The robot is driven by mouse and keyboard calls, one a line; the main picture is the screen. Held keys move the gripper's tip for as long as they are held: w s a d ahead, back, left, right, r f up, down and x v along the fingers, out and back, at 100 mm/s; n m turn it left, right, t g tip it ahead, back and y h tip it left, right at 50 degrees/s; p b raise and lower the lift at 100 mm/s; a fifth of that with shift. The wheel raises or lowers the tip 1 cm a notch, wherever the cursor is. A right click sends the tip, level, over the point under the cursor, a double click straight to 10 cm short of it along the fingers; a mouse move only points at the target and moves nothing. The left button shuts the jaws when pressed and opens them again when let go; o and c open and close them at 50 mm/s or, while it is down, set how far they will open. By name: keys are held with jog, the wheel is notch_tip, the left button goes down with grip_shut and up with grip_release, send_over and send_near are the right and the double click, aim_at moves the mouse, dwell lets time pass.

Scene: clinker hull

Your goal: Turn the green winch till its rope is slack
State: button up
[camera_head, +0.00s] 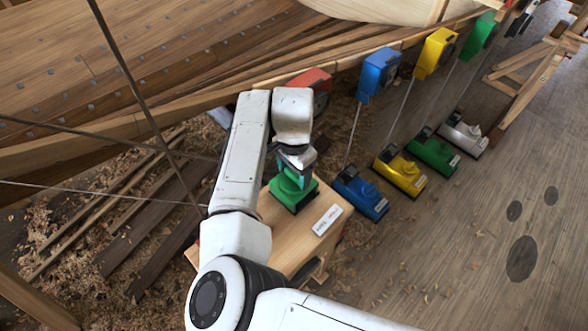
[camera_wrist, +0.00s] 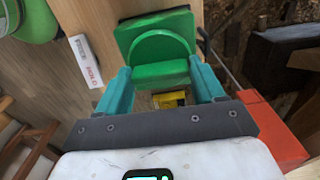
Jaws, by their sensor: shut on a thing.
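A green winch (camera_head: 293,196) stands on a pale wooden block, under my gripper (camera_head: 295,170). In the wrist view its square green base (camera_wrist: 130,38) and round raised part show, with a green grip bar (camera_wrist: 162,76) in front. My teal fingers (camera_wrist: 162,92) lie on both sides of this bar and are shut on it. The arm hides part of this winch in the head view, and I cannot make out a rope on it. Another green winch (camera_head: 434,154) stands on the floor in a row, below a green block (camera_head: 480,34).
Blue (camera_head: 360,196), yellow (camera_head: 400,172) and silver (camera_head: 463,138) winches stand right of the wooden block (camera_head: 290,235). Lines run up towards blue (camera_head: 378,74) and yellow (camera_head: 436,50) blocks. A red block (camera_head: 311,82) is behind my wrist.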

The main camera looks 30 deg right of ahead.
jog(key=shift+r+n+p, duration=0.1)
jog(key=shift+n+p, duration=0.2)
jog(key=n+p, duration=0.4)
jog(key=shift+r+n, duration=0.1)
jog(key=shift+n, duration=0.2)
jog(key=shift+f+n+p, duration=0.2)
jog(key=shift+n+p, duration=0.8)
jog(key=shift+n, duration=0.9)
jog(key=o, duration=1)
jog(key=shift+o, duration=0.2)
notch_tip(320, 180, up, 11)
jog(key=b, duration=0.1)
jog(key=shift+b, duration=0.35)
